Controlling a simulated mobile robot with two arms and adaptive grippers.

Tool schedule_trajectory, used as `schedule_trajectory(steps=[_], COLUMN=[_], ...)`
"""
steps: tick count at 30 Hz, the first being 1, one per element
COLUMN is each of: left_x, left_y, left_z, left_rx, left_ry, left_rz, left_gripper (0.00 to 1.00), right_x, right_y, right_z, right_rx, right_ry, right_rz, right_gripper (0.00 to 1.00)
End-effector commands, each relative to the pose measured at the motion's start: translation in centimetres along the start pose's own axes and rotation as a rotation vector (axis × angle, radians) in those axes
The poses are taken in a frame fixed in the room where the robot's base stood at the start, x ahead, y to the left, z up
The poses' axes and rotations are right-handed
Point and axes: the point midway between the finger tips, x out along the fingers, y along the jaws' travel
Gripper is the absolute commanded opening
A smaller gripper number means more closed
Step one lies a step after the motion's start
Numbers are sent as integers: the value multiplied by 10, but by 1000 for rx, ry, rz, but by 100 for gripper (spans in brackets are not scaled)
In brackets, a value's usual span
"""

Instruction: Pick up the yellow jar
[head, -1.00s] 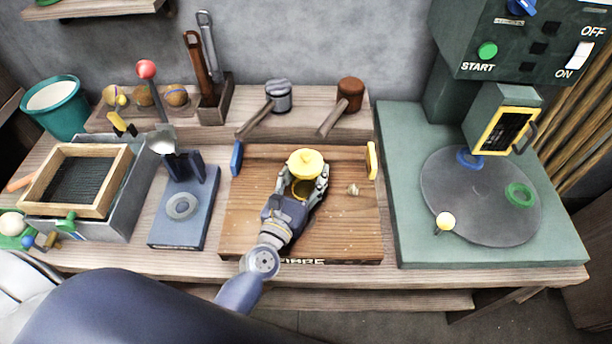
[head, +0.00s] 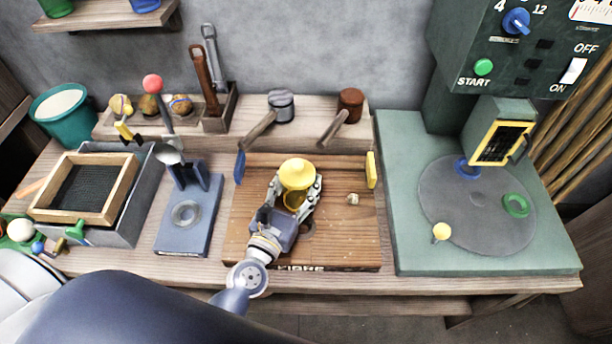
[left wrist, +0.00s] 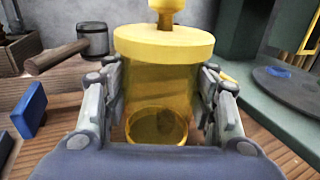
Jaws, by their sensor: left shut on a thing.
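The yellow jar (head: 298,174) has an opaque yellow lid with a knob and a see-through yellow body. It is between the fingers of my left gripper (head: 296,198), over the wooden board (head: 345,235). In the left wrist view the jar (left wrist: 160,85) stands upright, with a finger of the left gripper (left wrist: 157,105) pressed against each side. The gripper is shut on the jar body, below the lid. A dark round hole shows in the board just right of the gripper in the head view. My right gripper is not in view.
Two mallets (head: 350,100) lie behind the board. A blue press (head: 190,215) stands to the left. A green machine with a grey disc (head: 480,200) stands to the right. A small pale lump (head: 352,198) lies on the board.

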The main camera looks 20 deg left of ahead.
Motion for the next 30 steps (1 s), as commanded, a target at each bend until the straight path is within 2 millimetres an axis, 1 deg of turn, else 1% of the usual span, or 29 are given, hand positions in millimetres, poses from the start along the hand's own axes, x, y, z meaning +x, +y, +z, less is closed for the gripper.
schedule_trajectory(steps=[1, 5, 9, 12, 15, 18, 22, 30], left_x=[-10, -36, -68, -86, -100, -110, -118, -137], left_y=[2, 8, 14, 19, 21, 24, 26, 20], left_z=[-1, 0, 2, 3, 6, 8, 12, 38], left_rx=[2, 2, 1, 1, 1, 2, 0, -2], left_ry=[0, 1, 2, 1, 0, 0, -1, -1], left_rz=[-1, -2, -3, -3, -4, -2, -1, -2], left_gripper=[17, 17, 17, 17, 17, 17, 17, 17], right_x=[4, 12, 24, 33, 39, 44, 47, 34], right_y=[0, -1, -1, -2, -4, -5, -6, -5], right_z=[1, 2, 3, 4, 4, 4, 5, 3], right_rx=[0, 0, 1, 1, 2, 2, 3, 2], right_ry=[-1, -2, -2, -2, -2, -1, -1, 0], right_rz=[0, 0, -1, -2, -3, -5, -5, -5], right_gripper=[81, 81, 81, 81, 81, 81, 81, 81])
